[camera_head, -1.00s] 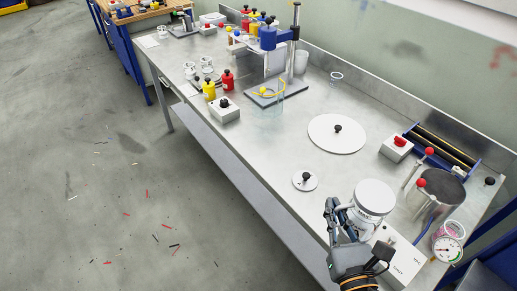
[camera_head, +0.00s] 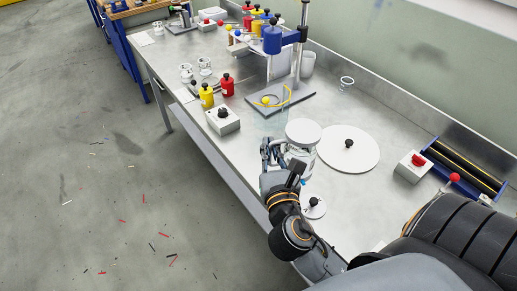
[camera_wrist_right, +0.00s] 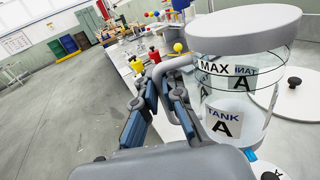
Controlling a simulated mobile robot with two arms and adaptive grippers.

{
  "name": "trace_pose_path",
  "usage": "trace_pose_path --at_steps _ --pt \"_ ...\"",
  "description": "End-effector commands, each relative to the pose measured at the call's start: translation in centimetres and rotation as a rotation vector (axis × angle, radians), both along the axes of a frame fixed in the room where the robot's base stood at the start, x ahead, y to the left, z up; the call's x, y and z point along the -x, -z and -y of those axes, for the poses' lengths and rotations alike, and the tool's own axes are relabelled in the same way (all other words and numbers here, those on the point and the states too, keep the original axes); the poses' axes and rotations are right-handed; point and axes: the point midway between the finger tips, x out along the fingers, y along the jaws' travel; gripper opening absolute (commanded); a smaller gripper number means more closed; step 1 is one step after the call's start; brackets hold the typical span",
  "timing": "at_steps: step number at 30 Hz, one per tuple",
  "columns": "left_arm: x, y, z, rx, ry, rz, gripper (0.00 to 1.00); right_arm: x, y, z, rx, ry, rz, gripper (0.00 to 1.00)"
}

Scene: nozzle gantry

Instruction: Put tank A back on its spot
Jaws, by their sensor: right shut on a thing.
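Tank A (camera_head: 302,150) is a clear cylinder with a white lid. It also shows in the right wrist view (camera_wrist_right: 236,98), with its "TANK A" and "MAX" labels readable, and looks upright. My right gripper (camera_head: 272,156) is shut on its left side; the fingers also show in the right wrist view (camera_wrist_right: 168,100). Tank A is over the bench (camera_head: 240,150), beside the large white disc (camera_head: 335,156); whether its base touches the bench is hidden. I cannot make out a marked spot for it. My left gripper is not in view.
The gantry with a blue nozzle unit (camera_head: 272,40) stands behind, with a faint clear vessel in front of its base plate. A grey box with a black knob (camera_head: 222,120) is to the left.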

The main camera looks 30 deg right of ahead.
Motion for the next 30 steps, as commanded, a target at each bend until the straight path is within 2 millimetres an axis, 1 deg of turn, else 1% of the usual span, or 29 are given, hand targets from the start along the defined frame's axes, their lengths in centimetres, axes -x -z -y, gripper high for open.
trace_pose_path --at_steps 1,5,6,9,12,19,20,22,25,30 --pt "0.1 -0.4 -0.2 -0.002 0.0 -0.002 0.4 -1.4 0.1 0.2 0.004 0.001 0.006 0.0" --pt "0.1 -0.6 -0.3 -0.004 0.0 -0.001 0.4 -4.5 1.7 0.6 0.001 0.001 0.005 0.0" --pt "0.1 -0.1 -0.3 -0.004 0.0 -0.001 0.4 -5.0 2.9 0.6 0.003 0.0 0.002 0.0" --pt "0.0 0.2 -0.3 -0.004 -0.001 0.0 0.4 -6.4 4.7 0.8 0.003 -0.001 0.003 0.0" --pt "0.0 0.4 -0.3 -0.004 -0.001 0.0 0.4 -7.5 6.0 0.9 0.003 -0.001 0.003 0.0" --pt "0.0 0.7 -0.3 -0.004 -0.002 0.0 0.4 -8.7 7.4 1.1 0.002 -0.002 0.005 0.0" --pt "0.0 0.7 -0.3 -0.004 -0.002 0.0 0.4 -9.0 7.8 1.1 0.003 -0.001 0.003 0.0" --pt "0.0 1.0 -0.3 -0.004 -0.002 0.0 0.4 -8.8 9.1 1.1 0.002 -0.001 0.0 0.0" --pt "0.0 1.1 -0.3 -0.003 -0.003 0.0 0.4 -8.8 10.2 1.1 0.003 -0.003 0.001 0.0" --pt "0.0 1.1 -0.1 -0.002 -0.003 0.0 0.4 -8.8 10.5 1.0 0.001 -0.003 0.005 0.0"
